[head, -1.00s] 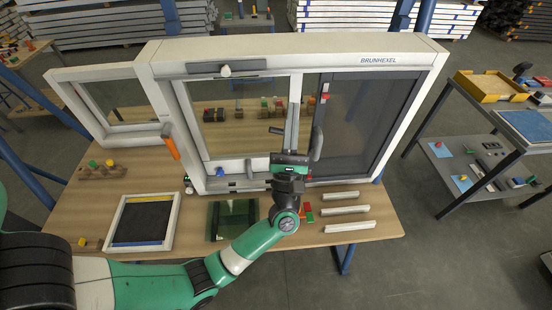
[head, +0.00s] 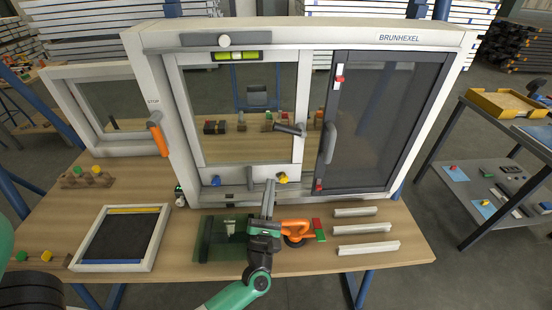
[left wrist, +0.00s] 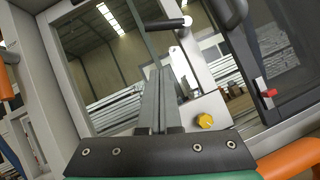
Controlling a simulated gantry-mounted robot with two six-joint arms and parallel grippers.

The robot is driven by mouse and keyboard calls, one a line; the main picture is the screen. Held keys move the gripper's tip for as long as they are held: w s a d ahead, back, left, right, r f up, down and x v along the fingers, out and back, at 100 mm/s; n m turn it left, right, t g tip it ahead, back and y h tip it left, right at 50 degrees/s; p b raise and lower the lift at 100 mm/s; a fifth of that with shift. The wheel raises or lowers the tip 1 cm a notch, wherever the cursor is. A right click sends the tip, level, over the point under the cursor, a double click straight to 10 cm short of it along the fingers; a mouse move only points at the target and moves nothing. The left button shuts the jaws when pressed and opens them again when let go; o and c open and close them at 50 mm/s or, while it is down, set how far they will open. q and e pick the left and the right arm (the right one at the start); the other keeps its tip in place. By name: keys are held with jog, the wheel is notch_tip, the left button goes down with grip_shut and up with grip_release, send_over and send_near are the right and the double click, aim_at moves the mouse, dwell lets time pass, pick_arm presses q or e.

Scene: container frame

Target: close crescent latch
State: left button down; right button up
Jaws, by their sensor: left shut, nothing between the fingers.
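The crescent latch shows as a dark lever (head: 288,129) on the light stile between the two sashes. It sticks out to the left, and it shows at the top of the left wrist view (left wrist: 166,23). My left gripper (head: 270,184) is shut and empty, its fingers pointing up in front of the lower rail, below the latch. In the left wrist view its closed fingers (left wrist: 155,98) lie below the latch lever, apart from it. The latch's catch side cannot be made out clearly. My right gripper is not in view.
The dark-framed right sash has a grey pull handle (head: 330,143). A yellow knob (head: 282,178) and a blue knob (head: 215,181) sit on the lower rail. An orange-handled tool (head: 296,228) and white strips (head: 362,229) lie on the table. An orange lever (head: 159,138) is on the left post.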

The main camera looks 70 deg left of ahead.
aim_at(288, 127)
pick_arm(q)
jog(key=d+r+p+x, duration=0.1)
jog(key=r+x, duration=0.1)
jog(key=x, duration=1)
jog(key=shift+w+d+r+p, duration=0.2)
jog(key=shift+w+r+p, duration=0.05)
jog(key=shift+r+p, duration=0.1)
